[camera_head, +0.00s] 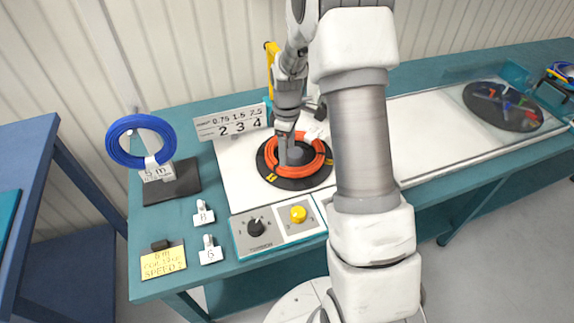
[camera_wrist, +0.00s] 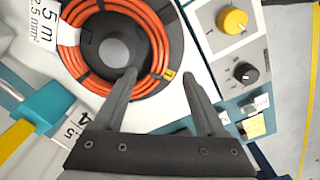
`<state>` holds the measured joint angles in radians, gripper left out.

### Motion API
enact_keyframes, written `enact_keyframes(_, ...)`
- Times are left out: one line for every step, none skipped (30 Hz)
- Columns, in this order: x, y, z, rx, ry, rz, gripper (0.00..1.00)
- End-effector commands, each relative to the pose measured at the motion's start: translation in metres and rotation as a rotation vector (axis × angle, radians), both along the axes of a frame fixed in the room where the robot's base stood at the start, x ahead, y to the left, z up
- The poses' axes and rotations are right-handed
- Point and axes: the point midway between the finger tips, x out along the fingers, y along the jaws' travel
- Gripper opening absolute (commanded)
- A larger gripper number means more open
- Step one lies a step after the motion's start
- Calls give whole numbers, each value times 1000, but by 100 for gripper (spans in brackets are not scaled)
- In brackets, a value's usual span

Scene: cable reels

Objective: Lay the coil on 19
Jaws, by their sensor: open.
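An orange cable coil (camera_head: 323,155) lies flat on a black round reel plate (camera_head: 290,184) with a grey hub, on the bench. My gripper (camera_head: 287,158) is low at the coil's near left side, open and empty. In the wrist view my gripper (camera_wrist: 160,76) has one fingertip inside the coil's ring and one outside, with the band showing between them; contact cannot be told. No 19 is readable.
A blue coil (camera_head: 118,160) hangs on a black stand at the left. A control panel (camera_head: 277,232) with a black knob and yellow button is in front. A number sign (camera_head: 230,122) stands behind. Another dark disc (camera_head: 503,107) is at the far right. My arm hides the middle bench.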

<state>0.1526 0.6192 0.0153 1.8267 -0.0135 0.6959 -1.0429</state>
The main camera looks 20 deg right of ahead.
Motion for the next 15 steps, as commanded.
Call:
enact_keyframes(-1, 0, -12, 0, 5, 0, 73)
enact_keyframes(-1, 0, -18, 0, 5, 1, 73)
enact_keyframes(-1, 0, -26, 0, 5, 1, 73)
enact_keyframes(-1, 0, -31, 0, 5, 1, 73)
enact_keyframes(-1, 0, -36, 0, 4, 1, 73)
enact_keyframes(-1, 0, -43, -1, 4, 1, 73)
enact_keyframes(-1, 0, -47, 0, 4, 1, 73)
enact_keyframes(-1, 0, -52, 0, 3, 0, 73)
enact_keyframes(-1, 0, -57, 0, 3, 0, 73)
enact_keyframes(-1, 0, -60, 0, 2, 0, 73)
enact_keyframes(0, 0, -63, 0, 2, 0, 73)
enact_keyframes(0, 0, -66, 0, 1, -1, 73)
enact_keyframes(0, 0, -68, 0, 1, -1, 73)
enact_keyframes(0, 0, -70, 1, 1, -1, 73)
enact_keyframes(0, 0, -72, 0, 0, -1, 73)
